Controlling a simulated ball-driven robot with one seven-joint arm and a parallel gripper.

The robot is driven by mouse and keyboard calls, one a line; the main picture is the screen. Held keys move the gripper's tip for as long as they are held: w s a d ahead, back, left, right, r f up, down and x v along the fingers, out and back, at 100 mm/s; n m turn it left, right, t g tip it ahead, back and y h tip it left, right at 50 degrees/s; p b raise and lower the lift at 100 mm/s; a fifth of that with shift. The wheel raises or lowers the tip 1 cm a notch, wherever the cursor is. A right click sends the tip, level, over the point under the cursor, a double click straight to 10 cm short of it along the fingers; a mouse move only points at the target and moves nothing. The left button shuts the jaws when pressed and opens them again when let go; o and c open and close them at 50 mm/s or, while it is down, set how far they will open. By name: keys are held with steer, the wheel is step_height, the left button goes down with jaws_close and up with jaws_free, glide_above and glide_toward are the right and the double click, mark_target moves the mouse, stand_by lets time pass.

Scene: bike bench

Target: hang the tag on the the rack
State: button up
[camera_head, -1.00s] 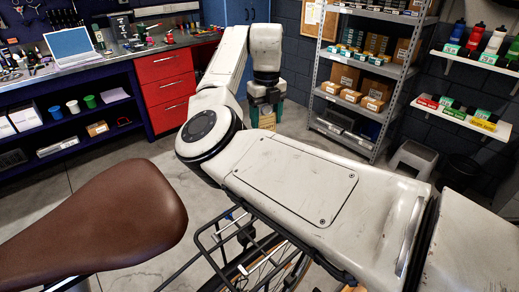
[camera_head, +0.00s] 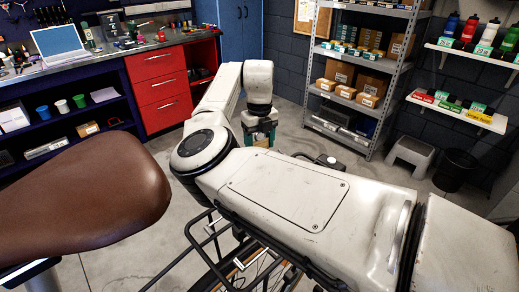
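The black tubular rack (camera_head: 196,243) of the bike is at the bottom centre, partly covered by my arm. My gripper (camera_head: 260,143) is beyond the arm's elbow, pointing down, well past the rack in the picture. Its fingers are small and dark and the elbow link partly blocks them. A small teal-green patch shows around the fingers; I cannot tell whether it is the tag or part of the gripper. No tag can be clearly made out, and I cannot see whether the fingers are open or shut.
A brown saddle (camera_head: 95,200) fills the lower left. A workbench (camera_head: 150,47) with red drawers (camera_head: 160,90) stands at the back left. Metal shelving (camera_head: 385,75) with boxes, a grey step stool (camera_head: 411,152) and a black bin (camera_head: 455,170) are at the right. Bare floor lies between.

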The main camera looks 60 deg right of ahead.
steer(key=shift+s+f, duration=0.1)
steer(key=shift+f, duration=0.25)
steer(key=s+a+f+p, duration=0.1)
steer(key=s+a, duration=0.1)
steer(key=s, duration=0.7)
steer(key=shift+s+a+f+p, duration=0.15)
steer(key=shift+a+p, duration=0.1)
steer(key=shift+p, duration=0.15)
stand_by(0.5)
stand_by(0.6)
steer(key=o, duration=1.1)
step_height(320, 180, up, 11)
steer(key=shift+f+b, duration=0.15)
steer(key=shift+b, duration=0.25)
